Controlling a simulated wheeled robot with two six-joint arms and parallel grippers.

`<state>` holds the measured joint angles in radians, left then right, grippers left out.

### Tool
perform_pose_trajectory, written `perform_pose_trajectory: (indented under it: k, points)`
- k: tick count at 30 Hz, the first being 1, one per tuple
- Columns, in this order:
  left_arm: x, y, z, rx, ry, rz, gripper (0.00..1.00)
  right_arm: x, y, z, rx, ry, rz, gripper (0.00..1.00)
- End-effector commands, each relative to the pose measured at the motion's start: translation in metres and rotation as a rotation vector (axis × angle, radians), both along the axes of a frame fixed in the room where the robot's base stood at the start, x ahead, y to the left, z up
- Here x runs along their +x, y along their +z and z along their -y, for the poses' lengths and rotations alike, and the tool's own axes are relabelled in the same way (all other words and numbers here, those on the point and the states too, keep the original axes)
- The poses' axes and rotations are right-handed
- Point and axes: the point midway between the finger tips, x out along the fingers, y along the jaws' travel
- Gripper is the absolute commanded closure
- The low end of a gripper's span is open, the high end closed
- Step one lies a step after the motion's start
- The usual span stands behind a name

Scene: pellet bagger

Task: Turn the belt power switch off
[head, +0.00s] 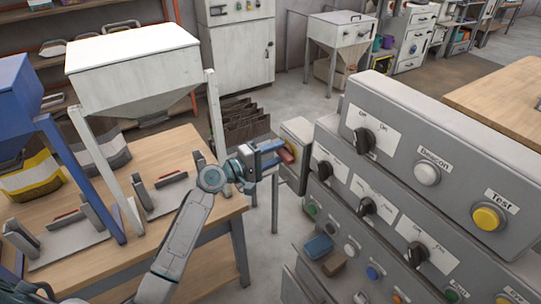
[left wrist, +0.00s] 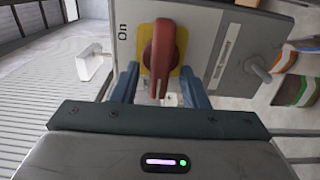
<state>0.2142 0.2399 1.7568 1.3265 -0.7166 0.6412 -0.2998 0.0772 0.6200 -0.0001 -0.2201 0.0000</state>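The belt power switch has a red rotary handle (left wrist: 160,55) on a yellow plate (left wrist: 175,82), mounted on a grey box (left wrist: 207,52). An "On" label is left of the handle in the left wrist view. My left gripper (head: 274,155) is at the handle. In the left wrist view its blue fingers (left wrist: 160,82) stand apart on either side of the handle's lower end, with gaps visible. My right gripper is not in view.
A stepped grey panel (head: 395,108) with black knobs and coloured buttons stands close on the right. A wooden table (head: 165,155) with white and blue hoppers is on the left. Open floor lies behind the switch box.

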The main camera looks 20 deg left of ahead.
Motion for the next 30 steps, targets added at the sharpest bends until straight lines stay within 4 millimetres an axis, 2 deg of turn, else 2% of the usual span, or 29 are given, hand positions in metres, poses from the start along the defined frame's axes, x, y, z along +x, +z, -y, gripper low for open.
perform_pose_trajectory:
  k: [5,12,18,24,30]
  points:
    - [-0.012,-0.004,-0.011,0.004,0.001,0.002,0.60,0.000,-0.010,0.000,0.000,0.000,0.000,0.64]
    - [-0.048,-0.006,-0.037,0.008,-0.001,-0.001,0.60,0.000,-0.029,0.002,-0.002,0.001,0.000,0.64]
    - [-0.070,-0.004,-0.055,0.006,0.000,-0.001,0.60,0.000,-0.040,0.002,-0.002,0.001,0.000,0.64]
    - [-0.082,-0.002,-0.064,0.003,0.000,0.000,0.60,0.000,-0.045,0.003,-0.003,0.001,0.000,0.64]
    - [-0.085,-0.001,-0.066,0.000,0.000,-0.001,0.60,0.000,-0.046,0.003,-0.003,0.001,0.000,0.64]
